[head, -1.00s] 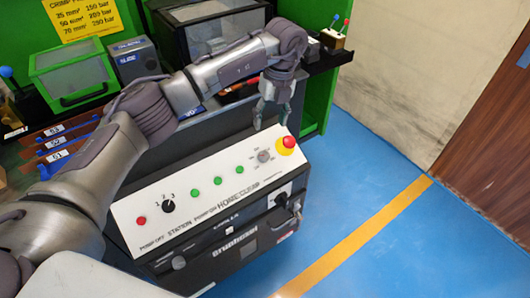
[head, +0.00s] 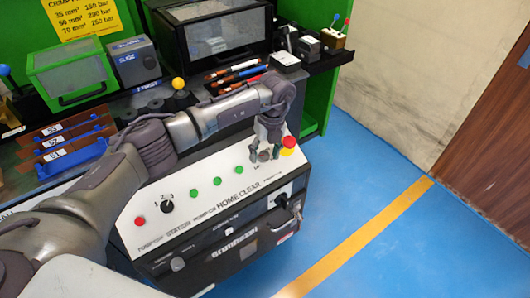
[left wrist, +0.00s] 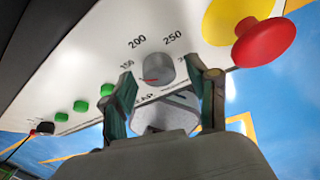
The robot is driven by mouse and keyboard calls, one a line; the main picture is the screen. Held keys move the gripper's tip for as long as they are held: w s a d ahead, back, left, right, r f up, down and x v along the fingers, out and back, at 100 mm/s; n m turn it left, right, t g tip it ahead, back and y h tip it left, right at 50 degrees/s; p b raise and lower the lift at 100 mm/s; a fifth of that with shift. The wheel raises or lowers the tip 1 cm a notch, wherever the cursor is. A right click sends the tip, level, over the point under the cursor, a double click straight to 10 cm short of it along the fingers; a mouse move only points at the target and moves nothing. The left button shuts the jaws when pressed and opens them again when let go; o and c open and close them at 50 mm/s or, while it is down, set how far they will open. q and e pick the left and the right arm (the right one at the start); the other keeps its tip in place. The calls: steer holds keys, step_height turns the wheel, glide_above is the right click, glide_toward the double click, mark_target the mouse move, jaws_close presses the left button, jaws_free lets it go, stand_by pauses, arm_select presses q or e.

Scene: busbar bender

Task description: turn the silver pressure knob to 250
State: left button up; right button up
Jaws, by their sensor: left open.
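The silver pressure knob (left wrist: 159,69) is on the white control panel (left wrist: 90,60), with printed marks 150, 200 and 250 around it. A small red mark shows at the lower left of the knob, away from 250. My left gripper (left wrist: 168,78) is open, with one finger on either side of the knob in the left wrist view; I cannot tell whether either touches it. In the head view my left gripper (head: 265,150) is down at the panel's right end and partly hides the knob. My right gripper is not in view.
A red emergency button (left wrist: 265,42) on a yellow base sits close beside the knob. Green buttons (head: 217,181), a black selector (head: 168,206) and a red button (head: 140,221) line the panel.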

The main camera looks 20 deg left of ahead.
arm_select(q)
jaws_close()
